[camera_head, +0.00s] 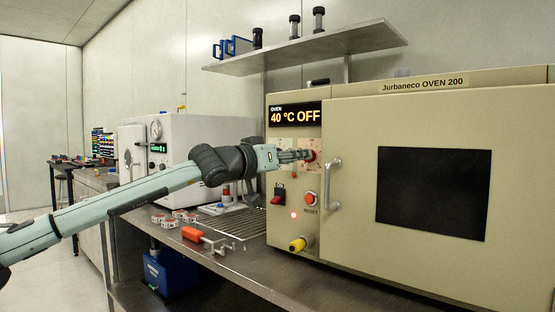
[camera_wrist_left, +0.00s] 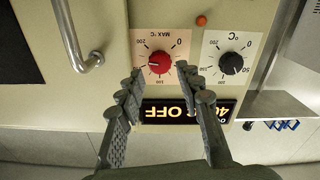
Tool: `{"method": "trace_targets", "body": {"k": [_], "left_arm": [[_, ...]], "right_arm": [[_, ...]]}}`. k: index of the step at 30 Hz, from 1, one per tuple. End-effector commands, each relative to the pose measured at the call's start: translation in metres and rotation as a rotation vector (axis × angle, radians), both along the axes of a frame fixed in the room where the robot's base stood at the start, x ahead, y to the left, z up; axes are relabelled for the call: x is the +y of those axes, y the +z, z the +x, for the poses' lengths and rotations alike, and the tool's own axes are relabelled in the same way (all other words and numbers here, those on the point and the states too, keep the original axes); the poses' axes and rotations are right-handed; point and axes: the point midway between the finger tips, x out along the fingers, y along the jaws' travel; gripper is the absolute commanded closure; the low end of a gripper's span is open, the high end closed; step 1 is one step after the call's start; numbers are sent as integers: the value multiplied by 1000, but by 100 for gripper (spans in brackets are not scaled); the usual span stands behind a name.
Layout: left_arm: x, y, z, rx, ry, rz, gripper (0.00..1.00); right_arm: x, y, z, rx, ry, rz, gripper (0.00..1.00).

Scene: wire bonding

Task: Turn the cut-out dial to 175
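In the head view the red dial (camera_head: 313,155) is partly hidden behind my left gripper (camera_head: 303,155). My left gripper (camera_wrist_left: 160,70) is open, its two fingers on either side of the red dial with visible gaps to it. Contact with the panel cannot be told. My right gripper is not in view.
A black °C dial (camera_wrist_left: 231,63) sits beside the red one. The oven display (camera_head: 295,116) reads 40 °C OFF. The oven door handle (camera_head: 333,184) stands out close by. Below are a red switch (camera_head: 278,196), a reset button (camera_head: 310,198) and a yellow plug (camera_head: 298,244).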

Motion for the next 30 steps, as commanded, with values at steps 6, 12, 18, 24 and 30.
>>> {"method": "trace_targets", "body": {"k": [6, 12, 18, 24, 30], "left_arm": [[30, -1, -39, -1, 2, 2, 64], [46, 0, -61, 0, 2, 1, 64], [49, 0, -68, -1, 0, 1, 64], [49, 0, -68, 0, 1, 1, 64], [19, -20, -81, 129, -104, -176, 64]], "right_arm": [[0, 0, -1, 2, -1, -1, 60], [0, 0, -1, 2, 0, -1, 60], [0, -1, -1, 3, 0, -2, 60], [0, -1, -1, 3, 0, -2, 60], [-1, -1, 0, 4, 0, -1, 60]]}}
